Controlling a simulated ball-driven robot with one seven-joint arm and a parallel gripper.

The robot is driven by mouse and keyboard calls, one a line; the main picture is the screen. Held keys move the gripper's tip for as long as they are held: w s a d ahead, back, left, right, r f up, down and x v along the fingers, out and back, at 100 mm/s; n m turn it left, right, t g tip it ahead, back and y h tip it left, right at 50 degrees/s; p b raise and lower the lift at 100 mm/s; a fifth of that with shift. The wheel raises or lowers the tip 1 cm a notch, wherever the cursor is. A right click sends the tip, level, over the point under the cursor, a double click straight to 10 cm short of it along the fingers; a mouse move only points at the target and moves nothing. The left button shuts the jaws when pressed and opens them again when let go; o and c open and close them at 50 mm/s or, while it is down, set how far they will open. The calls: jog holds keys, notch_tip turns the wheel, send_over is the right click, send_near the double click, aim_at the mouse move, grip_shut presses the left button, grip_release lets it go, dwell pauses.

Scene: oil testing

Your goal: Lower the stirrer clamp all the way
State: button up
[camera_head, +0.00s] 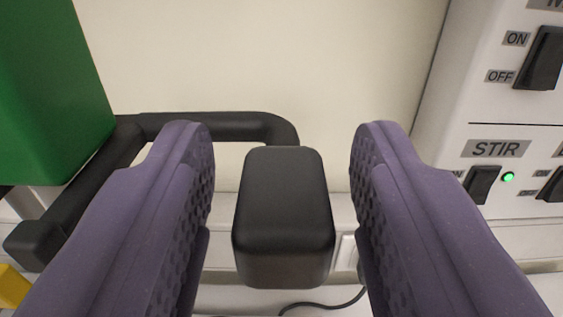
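A black block-shaped handle (284,217) stands in the middle of the view, on the end of a black bent bar (215,126). The bar runs left to a green block (52,90); I take these as parts of the stirrer clamp, but its full shape is outside the view. My gripper (284,150) has its two purple padded fingers open on either side of the black handle. A gap shows between the handle and each finger, so neither finger touches it.
At right stands a white control panel (450,130) with ON/OFF switches and a STIR label (496,148). A green light (508,176) glows beside the STIR switch. A yellow piece (12,287) shows at lower left, and a dark cable (325,304) lies below the handle.

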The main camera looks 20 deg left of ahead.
grip_shut()
notch_tip(320, 180, down, 15)
jog(key=b, duration=1.2)
jog(key=shift+r, duration=0.2)
jog(key=shift+o, duration=0.7)
grip_release()
jog(key=shift+s, duration=0.1)
